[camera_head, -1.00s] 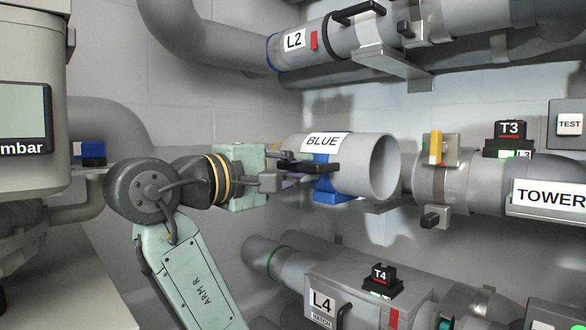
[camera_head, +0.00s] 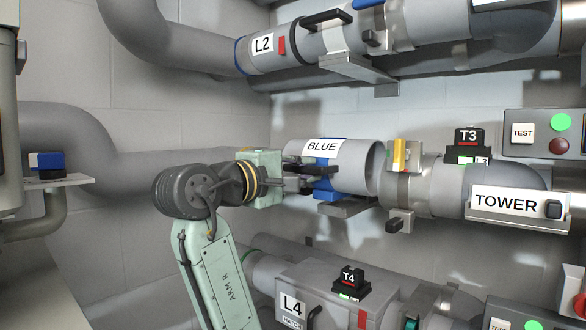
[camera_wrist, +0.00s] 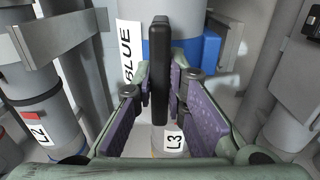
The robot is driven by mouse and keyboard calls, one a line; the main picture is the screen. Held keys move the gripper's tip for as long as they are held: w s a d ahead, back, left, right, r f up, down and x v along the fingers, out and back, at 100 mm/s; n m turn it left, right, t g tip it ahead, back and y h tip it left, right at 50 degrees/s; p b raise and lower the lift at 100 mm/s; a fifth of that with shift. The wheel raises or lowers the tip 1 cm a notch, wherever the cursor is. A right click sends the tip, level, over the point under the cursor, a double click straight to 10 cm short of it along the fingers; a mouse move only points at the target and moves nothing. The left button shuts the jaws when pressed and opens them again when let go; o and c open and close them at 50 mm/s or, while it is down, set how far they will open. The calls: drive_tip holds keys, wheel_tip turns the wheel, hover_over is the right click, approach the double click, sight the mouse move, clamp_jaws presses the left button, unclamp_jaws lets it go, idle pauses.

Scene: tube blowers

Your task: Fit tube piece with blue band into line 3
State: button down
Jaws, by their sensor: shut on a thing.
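The tube piece (camera_head: 355,160) is a short, wide grey tube with a BLUE label, a blue band (camera_head: 326,180) and a black handle. It lies roughly level, its open right end close to the clamped pipe end of line 3 (camera_head: 420,180); whether they touch, I cannot tell. My gripper (camera_head: 290,172) comes from the left and is shut on the handle. In the wrist view, the black handle (camera_wrist: 160,70) stands between the purple finger pads, with the blue band (camera_wrist: 205,50) behind it. An L3 label (camera_wrist: 173,143) shows beyond the fingers.
A yellow-levered clamp (camera_head: 399,155) sits on the right pipe, near the T3 box (camera_head: 468,145) and TOWER sign (camera_head: 508,205). Line 2 (camera_head: 300,50) runs above and the L4 hatch box (camera_head: 320,295) below. A large grey pipe (camera_head: 110,165) lies behind my arm.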

sight(321, 182)
drive_tip(key=x, duration=0.5)
drive_tip(key=shift+f, duration=0.2)
drive_tip(key=shift+s+f+b, duration=0.1)
drive_tip(key=shift+f+b, duration=0.6)
drive_tip(key=shift+f, duration=0.75)
drive_tip(key=c, duration=1.5)
unclamp_jaws()
drive_tip(key=shift+c, duration=0.2)
drive_tip(key=shift+a, duration=0.1)
drive_tip(key=v, duration=1.2)
